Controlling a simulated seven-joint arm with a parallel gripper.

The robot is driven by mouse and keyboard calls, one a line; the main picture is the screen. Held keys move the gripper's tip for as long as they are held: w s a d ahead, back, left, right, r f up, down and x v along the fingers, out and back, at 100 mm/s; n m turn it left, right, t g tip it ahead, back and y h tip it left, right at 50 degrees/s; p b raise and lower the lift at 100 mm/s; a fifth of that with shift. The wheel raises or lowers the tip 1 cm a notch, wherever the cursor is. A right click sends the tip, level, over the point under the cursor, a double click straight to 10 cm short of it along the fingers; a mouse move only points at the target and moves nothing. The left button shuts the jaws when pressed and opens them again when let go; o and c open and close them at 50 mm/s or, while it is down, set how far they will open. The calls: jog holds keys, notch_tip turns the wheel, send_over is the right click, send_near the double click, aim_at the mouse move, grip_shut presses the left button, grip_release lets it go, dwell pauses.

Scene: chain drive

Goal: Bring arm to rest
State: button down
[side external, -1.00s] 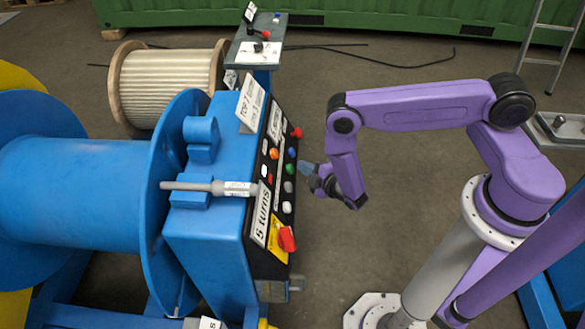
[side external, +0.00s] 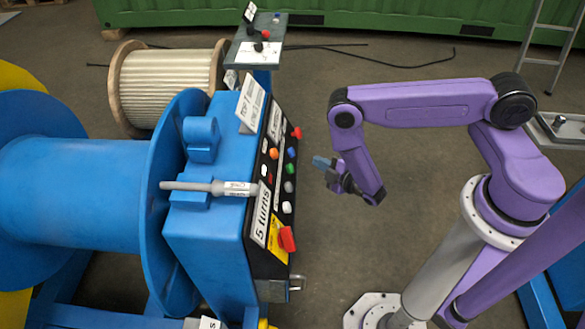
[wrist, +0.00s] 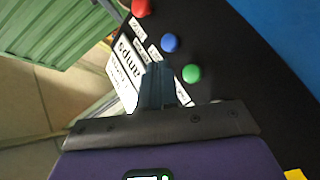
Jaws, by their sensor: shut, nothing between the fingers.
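My arm (side external: 410,103) is purple and reaches in from the right in the side external view. My gripper (side external: 318,162) is shut and empty. It hangs in free air to the right of the blue machine's black button panel (side external: 275,200), with a visible gap between. In the wrist view my gripper's fingers (wrist: 157,82) are together, pointing toward the panel. A red button (wrist: 141,8), a blue button (wrist: 170,43) and a green button (wrist: 191,74) show beyond them. White labels on the panel are partly hidden by the fingers.
The blue machine (side external: 215,240) with its large blue drum (side external: 75,195) fills the left. A grey handle (side external: 205,187) lies across its top. A cable spool (side external: 165,85) and a small table (side external: 258,52) stand behind. Open floor lies right of the panel.

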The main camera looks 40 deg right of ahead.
dwell(0.3)
jog(key=s+a+r+m+g+y, duration=0.1)
jog(key=a+r+g+y, duration=0.1)
jog(key=a+r+g, duration=0.45)
jog(key=s+a+r+m+g+y, duration=0.15)
jog(key=a+r, duration=0.25)
jog(key=a, duration=0.5)
jog(key=s+a+r+g+y, duration=0.2)
jog(key=s+a+r+g, duration=0.15)
jog(key=s+r, duration=0.65)
jog(key=s+d+r+n+g+h, duration=0.1)
jog(key=s+d+r+h, duration=0.1)
jog(key=s+d+r, duration=0.3)
jog(key=s+d+r+n+g+h, duration=0.1)
jog(key=s+d+r+g+h, duration=0.1)
jog(key=s+d+r, duration=0.4)
jog(key=s+d, duration=0.4)
jog(key=shift+d, duration=0.4)
jog(key=shift+g+h, duration=0.25)
dwell(3.0)
